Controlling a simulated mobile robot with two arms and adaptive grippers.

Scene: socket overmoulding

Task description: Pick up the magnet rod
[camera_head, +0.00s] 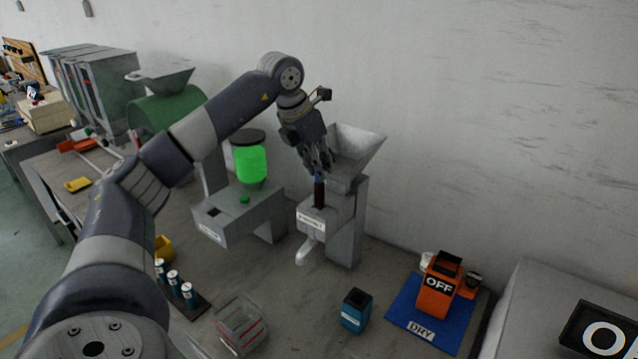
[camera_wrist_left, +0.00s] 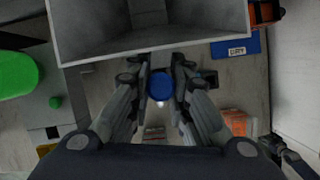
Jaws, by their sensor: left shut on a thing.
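My left gripper (camera_head: 318,168) points down from above and is shut on the rod's upper part. In the left wrist view the rod's round blue top (camera_wrist_left: 160,85) shows between the two fingers (camera_wrist_left: 160,90). The fingers partly hide the rod. My right gripper is not in view.
The hopper (camera_head: 355,148) rises close behind the gripper. A machine with a green container (camera_head: 250,163) stands to its left. An orange "OFF" box (camera_head: 436,295) stands on a blue "DRY" mat (camera_head: 405,318).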

